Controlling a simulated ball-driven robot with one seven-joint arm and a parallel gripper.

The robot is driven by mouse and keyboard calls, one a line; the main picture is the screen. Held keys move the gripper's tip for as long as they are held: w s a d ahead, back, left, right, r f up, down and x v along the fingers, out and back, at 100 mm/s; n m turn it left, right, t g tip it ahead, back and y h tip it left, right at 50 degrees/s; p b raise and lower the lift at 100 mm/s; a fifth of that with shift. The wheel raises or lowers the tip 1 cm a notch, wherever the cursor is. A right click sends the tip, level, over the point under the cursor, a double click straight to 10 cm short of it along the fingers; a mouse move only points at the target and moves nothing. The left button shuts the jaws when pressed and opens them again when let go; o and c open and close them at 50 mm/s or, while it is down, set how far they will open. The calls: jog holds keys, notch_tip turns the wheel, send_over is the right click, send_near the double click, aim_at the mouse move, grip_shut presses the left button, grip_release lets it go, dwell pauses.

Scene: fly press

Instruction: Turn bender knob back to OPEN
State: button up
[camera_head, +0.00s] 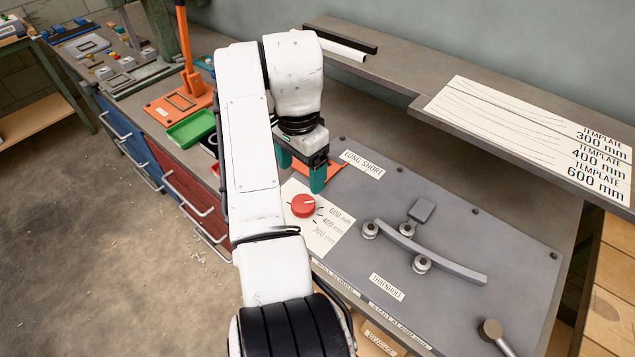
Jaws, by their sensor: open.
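The red bender knob (303,206) sits on a white dial card (328,238) at the left of the grey bender plate (480,240). The card reads 600 mm, 400 mm and 300 mm to the right of the knob. No OPEN mark is readable, and part of the card is hidden by my arm. A pale mark shows on the knob, too small to read its setting surely. My gripper (300,180) has green fingers, apart and empty. It hangs just behind the knob in the picture; contact is not seen.
A curved grey bar (440,258) lies against rollers on the plate. A lever with a round knob (491,330) is at the lower right. A raised shelf (395,68) with a template card (530,135) runs behind. A green tray (190,129) and orange stand (180,104) are left.

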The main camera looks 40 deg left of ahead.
aim_at(302, 204)
jog(key=f, duration=0.5)
jog(key=f+p, duration=0.1)
jog(key=f, duration=0.4)
jog(key=shift+w+a+f, duration=0.1)
jog(key=shift+a+f, duration=0.1)
jog(key=c, duration=1)
jog(key=shift+c, duration=0.2)
